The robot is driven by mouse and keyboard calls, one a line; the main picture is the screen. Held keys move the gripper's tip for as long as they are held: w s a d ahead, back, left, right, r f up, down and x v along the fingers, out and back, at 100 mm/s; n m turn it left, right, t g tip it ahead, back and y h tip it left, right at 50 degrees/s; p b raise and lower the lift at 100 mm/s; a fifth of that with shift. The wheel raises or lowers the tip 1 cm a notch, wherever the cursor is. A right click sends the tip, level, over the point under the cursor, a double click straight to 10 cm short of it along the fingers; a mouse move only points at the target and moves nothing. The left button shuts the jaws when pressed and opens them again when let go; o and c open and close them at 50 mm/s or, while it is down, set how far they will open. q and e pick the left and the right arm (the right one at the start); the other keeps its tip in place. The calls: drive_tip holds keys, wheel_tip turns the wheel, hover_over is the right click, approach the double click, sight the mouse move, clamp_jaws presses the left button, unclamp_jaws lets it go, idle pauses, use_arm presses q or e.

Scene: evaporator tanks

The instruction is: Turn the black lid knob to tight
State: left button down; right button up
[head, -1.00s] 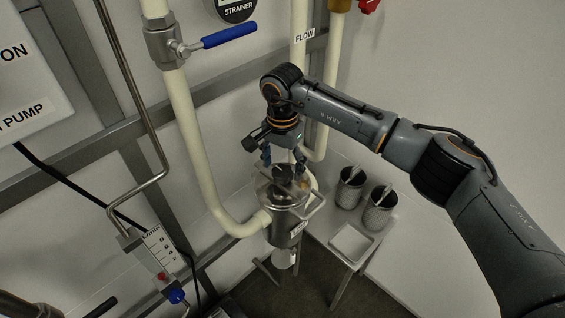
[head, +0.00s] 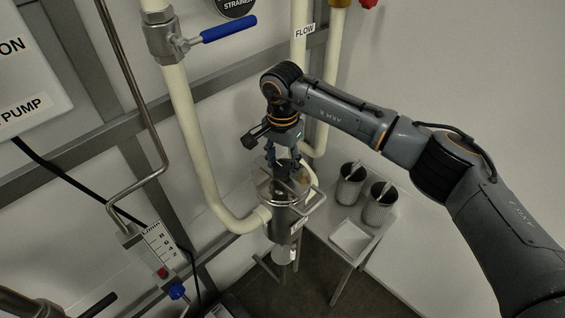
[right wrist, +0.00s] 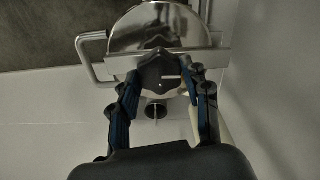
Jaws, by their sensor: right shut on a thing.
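The black lid knob (right wrist: 157,72) sits on top of a shiny steel strainer vessel and has a short pale line on it. The vessel's lid (right wrist: 156,30) shows in the right wrist view. In the head view the steel vessel (head: 285,222) stands upright below my gripper, and the knob is largely hidden by the fingers. My right gripper (head: 283,172) points down over the lid. In the right wrist view its two fingers (right wrist: 160,82) are on either side of the knob, shut on it. My left gripper is not in view.
Bar handles (head: 313,197) stick out at the vessel's top. Cream pipes (head: 197,150) run beside it. A blue-handled valve (head: 228,29) is above left. A small table at right holds two metal cups (head: 350,184) and a white tray (head: 351,238). A flow meter (head: 158,250) stands lower left.

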drive_tip(key=m+b, duration=0.3)
drive_tip(key=shift+f+m, duration=0.25)
drive_tip(key=shift+m, duration=0.05)
drive_tip(key=m+b, duration=0.2)
drive_tip(key=shift+m, duration=0.4)
drive_tip(key=m+b, duration=0.2)
drive_tip(key=m, duration=0.1)
drive_tip(key=shift+r+m, duration=0.1)
drive_tip(key=shift+m, duration=0.2)
drive_tip(key=m+b, duration=0.3)
drive_tip(key=m, duration=0.3)
drive_tip(key=m+b, duration=0.1)
drive_tip(key=m, duration=0.2)
drive_tip(key=shift+r+m, duration=0.1)
drive_tip(key=shift+m, duration=0.3)
drive_tip(key=shift+m+b, duration=0.55)
drive_tip(key=shift+m, duration=0.95)
drive_tip(key=o, duration=1.1)
